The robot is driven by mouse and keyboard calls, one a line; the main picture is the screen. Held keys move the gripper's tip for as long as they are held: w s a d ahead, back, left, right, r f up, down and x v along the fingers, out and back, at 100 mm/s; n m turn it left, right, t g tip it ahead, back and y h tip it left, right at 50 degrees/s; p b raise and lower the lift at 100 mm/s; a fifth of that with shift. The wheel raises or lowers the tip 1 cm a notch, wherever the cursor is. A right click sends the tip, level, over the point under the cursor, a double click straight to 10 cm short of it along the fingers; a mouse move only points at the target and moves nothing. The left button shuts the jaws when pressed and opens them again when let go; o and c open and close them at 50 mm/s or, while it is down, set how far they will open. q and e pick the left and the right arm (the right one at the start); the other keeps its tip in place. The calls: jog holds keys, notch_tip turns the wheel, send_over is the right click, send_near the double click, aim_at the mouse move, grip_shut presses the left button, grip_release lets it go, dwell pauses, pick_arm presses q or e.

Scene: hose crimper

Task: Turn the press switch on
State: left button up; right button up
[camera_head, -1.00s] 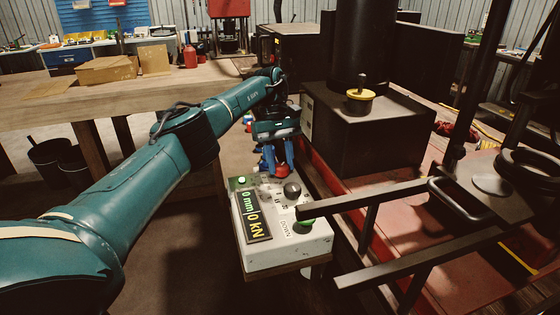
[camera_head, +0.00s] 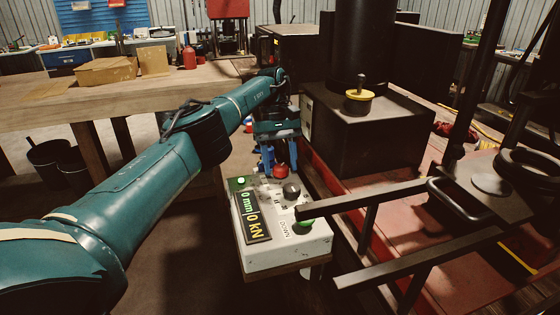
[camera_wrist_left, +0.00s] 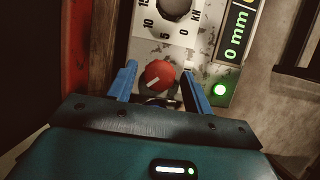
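The white control box (camera_head: 272,258) stands at the lower middle of the head view, with a lit display (camera_head: 254,216) reading 0 mm and 0 kN. A red knob (camera_head: 281,172) sits at its far end; a black knob (camera_head: 291,191), a green button (camera_head: 306,222) and a lit green lamp (camera_head: 240,181) are also on it. My left gripper (camera_head: 275,164) is at the red knob. In the left wrist view the open blue fingers (camera_wrist_left: 160,82) stand either side of the red knob (camera_wrist_left: 158,76), with gaps visible. The knob's pale mark is tilted. My right gripper is not visible.
Dark metal bars (camera_head: 420,262) of the press frame run close to the right of the box. The black press body (camera_head: 365,130) stands behind. A wooden workbench (camera_head: 110,105) with cardboard boxes (camera_head: 106,70) is at the back left.

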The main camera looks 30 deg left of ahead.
aim_at(280, 165)
pick_arm(q)
jog(key=shift+o, duration=0.4)
jog(key=shift+r, duration=0.55)
notch_tip(280, 165, up, 7)
jog(key=p, duration=0.2)
jog(key=shift+r+p, duration=0.15)
jog(key=shift+p, duration=0.25)
jog(key=shift+r+p, duration=0.8)
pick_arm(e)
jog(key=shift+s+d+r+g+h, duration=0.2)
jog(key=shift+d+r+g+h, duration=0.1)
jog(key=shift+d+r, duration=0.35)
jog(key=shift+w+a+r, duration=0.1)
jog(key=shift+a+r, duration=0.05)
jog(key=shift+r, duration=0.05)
